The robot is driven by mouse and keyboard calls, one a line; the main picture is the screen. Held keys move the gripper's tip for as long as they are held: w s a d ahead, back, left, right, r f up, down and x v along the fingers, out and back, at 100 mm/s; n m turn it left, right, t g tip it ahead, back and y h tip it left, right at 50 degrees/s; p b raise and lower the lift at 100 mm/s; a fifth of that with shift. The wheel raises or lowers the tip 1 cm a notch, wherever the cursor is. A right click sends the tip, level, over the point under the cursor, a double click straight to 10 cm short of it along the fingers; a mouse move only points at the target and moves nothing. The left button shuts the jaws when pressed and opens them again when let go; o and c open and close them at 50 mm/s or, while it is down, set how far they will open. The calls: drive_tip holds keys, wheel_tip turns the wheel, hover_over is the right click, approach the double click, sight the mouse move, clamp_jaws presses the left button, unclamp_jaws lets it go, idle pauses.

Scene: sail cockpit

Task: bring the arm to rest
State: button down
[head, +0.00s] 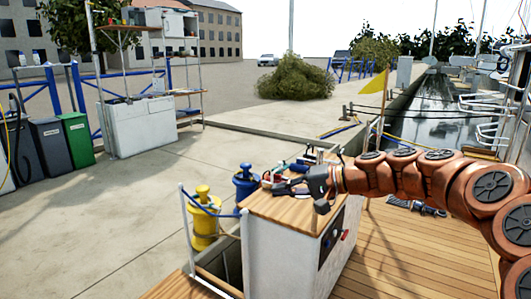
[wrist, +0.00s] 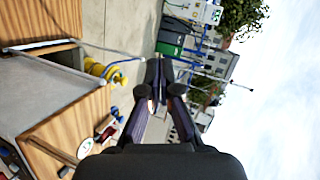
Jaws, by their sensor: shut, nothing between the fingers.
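My gripper (head: 291,187) is at the end of my orange-brown arm, which reaches in from the right in the head view. It is over the wooden top of a white cabinet (head: 285,240). In the wrist view the fingers of my gripper (wrist: 159,62) are together and hold nothing. The picture there is tilted on its side. Small tools (head: 300,165) lie on the cabinet top near the gripper, partly hidden by it in the head view.
A yellow bollard (head: 203,220) and a blue one (head: 245,182) stand left of the cabinet. Wooden decking (head: 410,260) lies at the right. Bins (head: 77,140) and a white workstation (head: 140,128) stand on the open concrete quay.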

drive_tip(key=s+a+r+n+g+h+p, duration=0.1)
drive_tip(key=s+r+n+g+h+p, duration=0.15)
drive_tip(key=s+p, duration=0.55)
drive_tip(key=s+a+r+n+g+h+p, duration=0.1)
drive_tip(key=s+r+g+h+p, duration=0.2)
drive_tip(key=s, duration=0.8)
drive_tip(key=s+d+r+h+p, duration=0.1)
drive_tip(key=s+d+h+p, duration=0.3)
drive_tip(key=s+d+p, duration=0.3)
drive_tip(key=s+d+r+m+h+p, duration=0.1)
drive_tip(key=s+d+h+p, duration=0.3)
drive_tip(key=s+d+p, duration=0.4)
drive_tip(key=s+d+r+g, duration=0.1)
drive_tip(key=s, duration=0.6)
drive_tip(key=shift+r, duration=0.15)
drive_tip(key=shift+m, duration=0.25)
